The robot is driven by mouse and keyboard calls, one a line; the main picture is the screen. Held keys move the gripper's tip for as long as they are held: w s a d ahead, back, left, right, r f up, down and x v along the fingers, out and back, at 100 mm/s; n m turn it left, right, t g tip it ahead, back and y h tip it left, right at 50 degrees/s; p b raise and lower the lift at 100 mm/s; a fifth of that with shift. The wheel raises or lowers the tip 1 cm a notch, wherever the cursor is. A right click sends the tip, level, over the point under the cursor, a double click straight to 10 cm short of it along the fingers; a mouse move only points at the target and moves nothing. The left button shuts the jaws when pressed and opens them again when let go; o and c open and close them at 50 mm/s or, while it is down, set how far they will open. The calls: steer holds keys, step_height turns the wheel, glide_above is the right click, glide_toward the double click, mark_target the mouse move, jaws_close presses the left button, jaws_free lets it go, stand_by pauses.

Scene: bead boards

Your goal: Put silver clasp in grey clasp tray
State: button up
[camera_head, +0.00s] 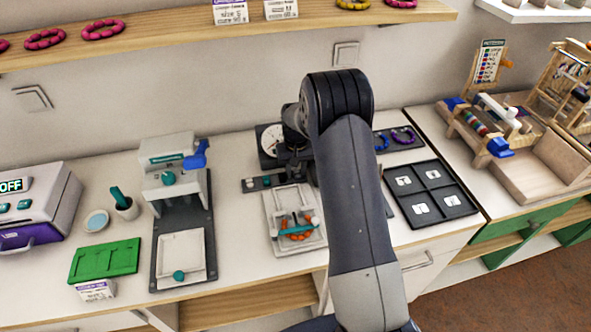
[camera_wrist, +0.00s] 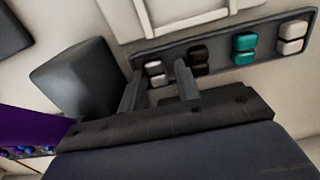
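A long grey clasp tray (camera_wrist: 220,57) lies across the wrist view and holds pairs of small clasps. At its left end is a silver clasp pair (camera_wrist: 156,73), then dark brown, teal (camera_wrist: 244,49) and white ones (camera_wrist: 291,38). My gripper (camera_wrist: 160,83) has its two fingers apart, one on each side of the silver pair in the picture. Nothing is visibly held. Whether the fingers touch the tray or clasps I cannot tell. In the head view the tray's left part (camera_head: 256,184) shows, and my gripper (camera_head: 300,172) is over its right part, hiding the silver clasps.
A white tray (camera_head: 272,225) with an orange bead ring stands just in front of the clasp tray. A dark box-like object (camera_wrist: 78,75) is close left of the fingers in the wrist view. A black four-part tray (camera_head: 448,187) is right of my arm. A grey press (camera_head: 180,235) stands left.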

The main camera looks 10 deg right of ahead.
mark_target(297, 173)
steer(key=shift+d+r, duration=0.1)
steer(key=shift+d, duration=0.2)
steer(key=shift+w+r+p, duration=0.1)
steer(key=shift+r+p, duration=0.15)
steer(key=shift+p, duration=0.1)
step_height(297, 173, up, 13)
steer(key=b, duration=0.1)
steer(key=shift+f, duration=0.2)
